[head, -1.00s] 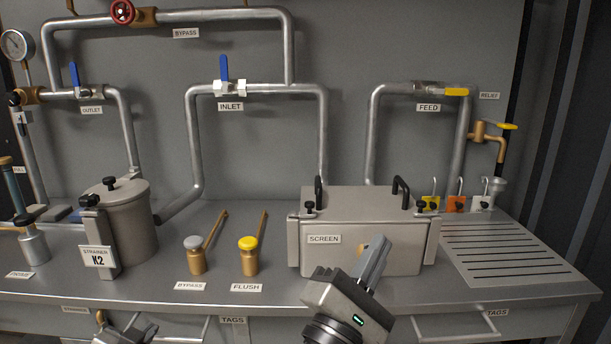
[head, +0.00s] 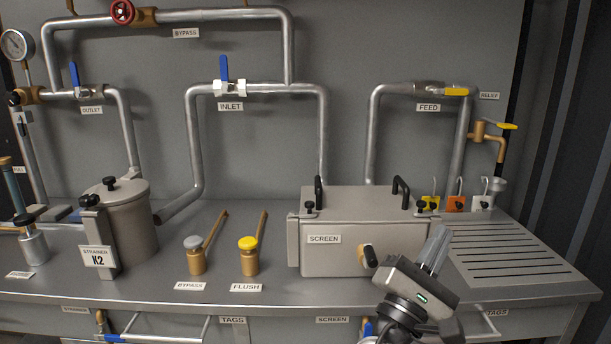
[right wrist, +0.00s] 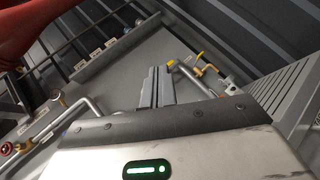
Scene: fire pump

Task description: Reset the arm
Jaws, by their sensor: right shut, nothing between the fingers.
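My right gripper (head: 436,248) is shut and empty. In the head view it stands in front of the right end of the grey SCREEN box (head: 330,262), fingers pointing up and slightly right. In the right wrist view its closed fingers (right wrist: 156,88) show against the grey panel and pipes. It covers the lower right corner of the box. My left gripper is not in view in the head frame.
The strainer pot (head: 127,225) stands at the left of the counter. The BYPASS valve (head: 196,258) and yellow-capped FLUSH valve (head: 248,258) stand mid-counter. A slotted drain plate (head: 510,255) lies at right, with coloured tags (head: 455,203) behind it. The counter's front strip is clear.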

